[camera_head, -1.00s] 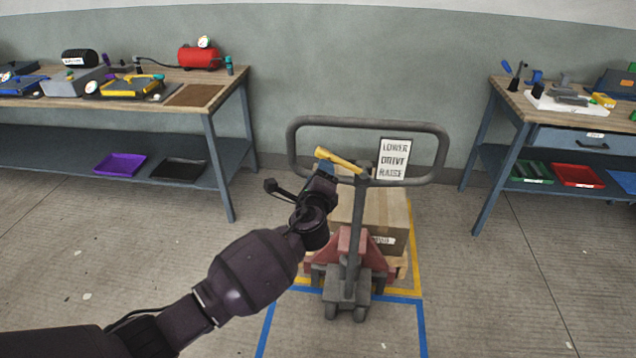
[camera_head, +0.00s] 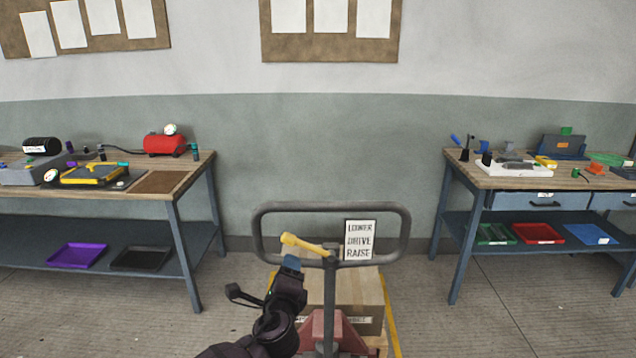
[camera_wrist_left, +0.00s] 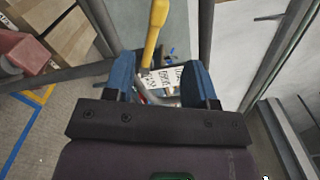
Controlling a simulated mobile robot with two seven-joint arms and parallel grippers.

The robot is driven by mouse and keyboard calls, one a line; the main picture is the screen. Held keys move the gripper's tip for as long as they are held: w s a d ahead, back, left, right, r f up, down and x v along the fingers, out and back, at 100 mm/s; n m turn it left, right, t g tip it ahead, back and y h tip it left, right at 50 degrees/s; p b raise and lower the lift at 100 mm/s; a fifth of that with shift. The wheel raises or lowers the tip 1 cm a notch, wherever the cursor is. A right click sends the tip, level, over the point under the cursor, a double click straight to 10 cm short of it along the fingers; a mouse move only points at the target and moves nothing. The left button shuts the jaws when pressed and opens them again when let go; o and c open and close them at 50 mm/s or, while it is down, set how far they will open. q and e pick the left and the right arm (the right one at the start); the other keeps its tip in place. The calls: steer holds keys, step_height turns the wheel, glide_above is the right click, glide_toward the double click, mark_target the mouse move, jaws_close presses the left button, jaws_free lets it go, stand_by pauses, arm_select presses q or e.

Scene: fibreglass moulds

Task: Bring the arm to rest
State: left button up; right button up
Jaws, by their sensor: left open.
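My left gripper (camera_head: 291,264) is in front of the pallet truck's handle, close below the yellow lever (camera_head: 303,243). In the left wrist view its two blue fingers (camera_wrist_left: 160,72) are apart, with nothing clamped between them. The yellow lever (camera_wrist_left: 155,30) runs from the top edge down toward the gap between the fingertips; I cannot tell whether they touch. The lever slopes up to the left from the handle's centre post. My left forearm is mostly below the head view's lower edge. My right gripper is not in view.
The truck's grey loop handle (camera_head: 262,232) carries a LOWER DRIVE RAISE sign (camera_head: 359,240). A cardboard box (camera_head: 358,288) sits behind the post. Workbenches stand at left (camera_head: 190,170) and right (camera_head: 460,178). Floor between the truck and right bench is clear.

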arm_select(q)
steer(key=s+a+f+n+g, duration=0.2)
steer(key=s+a+f+n, duration=0.4)
steer(key=s, duration=0.5)
steer(key=s+a+f+n+g, duration=0.2)
steer(key=s+a+f+n, duration=0.4)
steer(key=s, duration=0.5)
steer(key=s+a+f+n+g, duration=0.2)
steer(key=s+a+f+n, duration=0.4)
steer(key=s, duration=0.5)
step_height(320, 180, down, 2)
steer(key=n, duration=0.3)
steer(key=shift+a+n, duration=0.25)
steer(key=shift+n, duration=0.05)
